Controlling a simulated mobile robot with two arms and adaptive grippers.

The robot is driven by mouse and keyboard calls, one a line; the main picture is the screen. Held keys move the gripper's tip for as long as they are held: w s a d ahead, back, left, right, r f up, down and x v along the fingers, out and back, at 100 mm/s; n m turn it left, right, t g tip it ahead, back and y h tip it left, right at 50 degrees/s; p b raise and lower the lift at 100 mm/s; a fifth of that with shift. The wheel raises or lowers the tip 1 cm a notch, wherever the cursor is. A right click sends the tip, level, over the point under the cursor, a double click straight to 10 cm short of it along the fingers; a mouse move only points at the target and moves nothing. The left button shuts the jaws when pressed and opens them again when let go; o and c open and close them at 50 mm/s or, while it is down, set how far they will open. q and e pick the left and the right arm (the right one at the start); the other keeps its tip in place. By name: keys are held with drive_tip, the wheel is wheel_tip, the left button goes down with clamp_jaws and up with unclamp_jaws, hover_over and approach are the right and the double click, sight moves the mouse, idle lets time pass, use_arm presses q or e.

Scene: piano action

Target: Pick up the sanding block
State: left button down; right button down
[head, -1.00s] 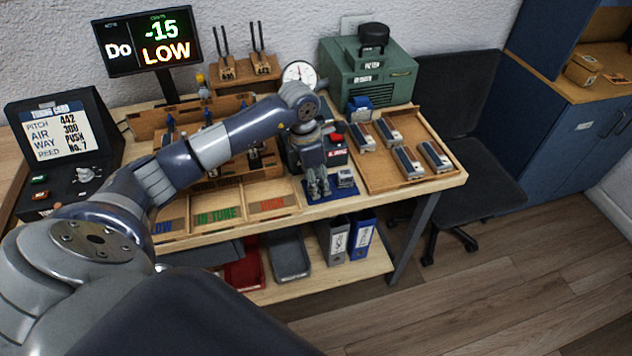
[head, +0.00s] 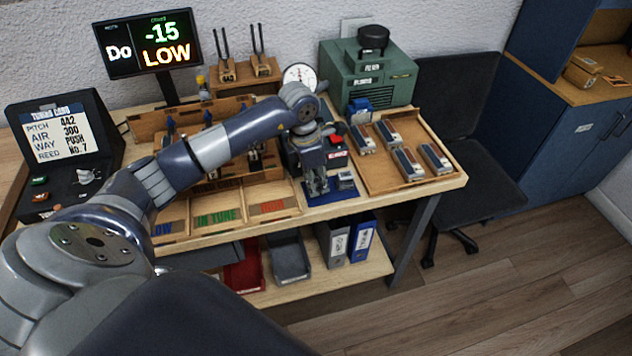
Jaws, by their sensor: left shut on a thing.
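My left gripper (head: 318,186) points down at the blue mat (head: 335,201) on the front right part of the bench. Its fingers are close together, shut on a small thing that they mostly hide. I take this thing to be the sanding block, but its shape and colour cannot be made out. I cannot tell whether it still touches the mat. A small grey block (head: 346,181) sits on the mat just right of the fingers, apart from them. My right gripper is not in view.
A wooden tray (head: 408,125) with several grey and brown blocks lies right of the gripper. A dark box with a red button (head: 338,141) stands behind it. Labelled wooden bins (head: 218,216) lie left. A black chair (head: 465,150) stands right of the bench.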

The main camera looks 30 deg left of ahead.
sight(316, 179)
use_arm(q)
wheel_tip(316, 179, up, 3)
drive_tip(key=shift+w+a+b, duration=0.1)
drive_tip(key=shift+w+b, duration=0.05)
drive_tip(key=shift+b, duration=0.55)
drive_tip(key=s+d+r+b, duration=0.1)
drive_tip(key=s+d+b, duration=0.2)
drive_tip(key=s+d, duration=0.4)
drive_tip(key=shift+s+r+b, duration=0.35)
drive_tip(key=shift+s+r, duration=0.05)
drive_tip(key=shift+s, duration=3.4)
drive_tip(key=c, duration=2.4)
unclamp_jaws()
